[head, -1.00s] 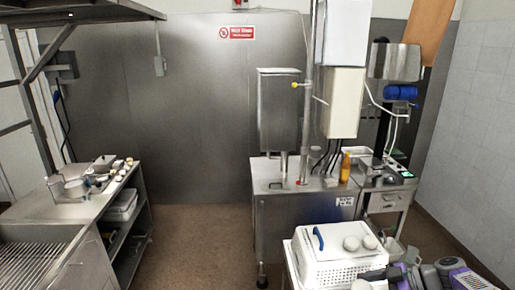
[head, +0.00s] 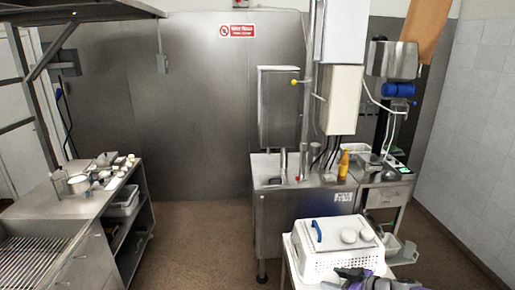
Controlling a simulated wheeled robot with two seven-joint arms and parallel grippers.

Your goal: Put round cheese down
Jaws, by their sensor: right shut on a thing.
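My right gripper (head: 352,274) is at the bottom edge, just in front of the white perforated basket (head: 318,268). It is shut on a round cheese, which is mostly hidden by the fingers and cut off by the frame edge. Two pale round cheeses, one on the left (head: 349,236) and one on the right (head: 367,234), sit side by side on the white top of the basket. A blue-handled tool (head: 318,231) lies to their left. My left gripper is out of view.
A steel machine cabinet (head: 300,215) with an orange bottle (head: 344,164) on it stands behind the basket. A steel counter (head: 75,205) with small pale items is at the left. The brown floor (head: 205,240) between them is clear.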

